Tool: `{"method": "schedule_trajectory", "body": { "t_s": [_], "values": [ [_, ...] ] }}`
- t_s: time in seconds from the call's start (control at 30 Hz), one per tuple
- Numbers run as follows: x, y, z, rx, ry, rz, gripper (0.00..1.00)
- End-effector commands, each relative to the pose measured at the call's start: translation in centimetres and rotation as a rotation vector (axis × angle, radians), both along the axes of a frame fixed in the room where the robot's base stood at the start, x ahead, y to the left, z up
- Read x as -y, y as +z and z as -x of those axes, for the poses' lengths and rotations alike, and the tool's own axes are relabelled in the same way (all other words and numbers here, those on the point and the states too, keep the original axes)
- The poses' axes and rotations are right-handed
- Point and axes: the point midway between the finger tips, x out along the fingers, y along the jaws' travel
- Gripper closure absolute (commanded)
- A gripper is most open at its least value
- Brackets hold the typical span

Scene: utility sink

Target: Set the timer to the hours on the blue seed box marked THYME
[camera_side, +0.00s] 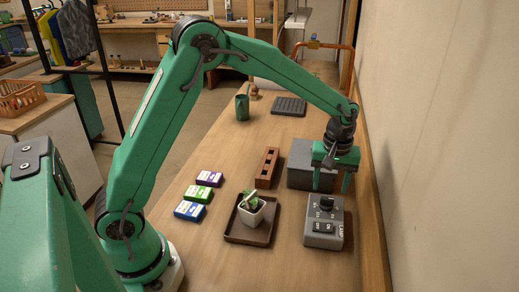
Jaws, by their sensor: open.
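The blue seed box (190,211) lies on the bench at the front left of a row of three. The print on its label is too small to read. The grey timer (324,229) lies at the right, marked LAMP, with a black knob (327,204) near its far end and a switch (323,226) below it. The dial's marks are too small to read. My gripper (331,184) is open and empty, its fingers pointing down just beyond the knob in the picture. I cannot tell its exact height above the timer.
A green seed box (198,194) and a purple one (209,178) lie behind the blue box. A potted plant (250,210) stands on a dark tray (246,238). A brown block with holes (267,167) and a grey box (301,163) stand behind. The wall is close at right.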

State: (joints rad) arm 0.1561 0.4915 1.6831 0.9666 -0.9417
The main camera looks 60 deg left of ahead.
Motion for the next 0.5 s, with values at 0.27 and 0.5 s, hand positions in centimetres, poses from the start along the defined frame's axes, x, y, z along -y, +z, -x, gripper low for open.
{"method": "schedule_trajectory", "body": {
  "t_s": [0.27, 0.5],
  "values": [
    [0.0, -3.3, 0.1, -0.004, 0.000, -0.001, 0.44],
    [0.0, -4.5, 0.1, -0.001, 0.000, 0.000, 0.44]
  ]
}}
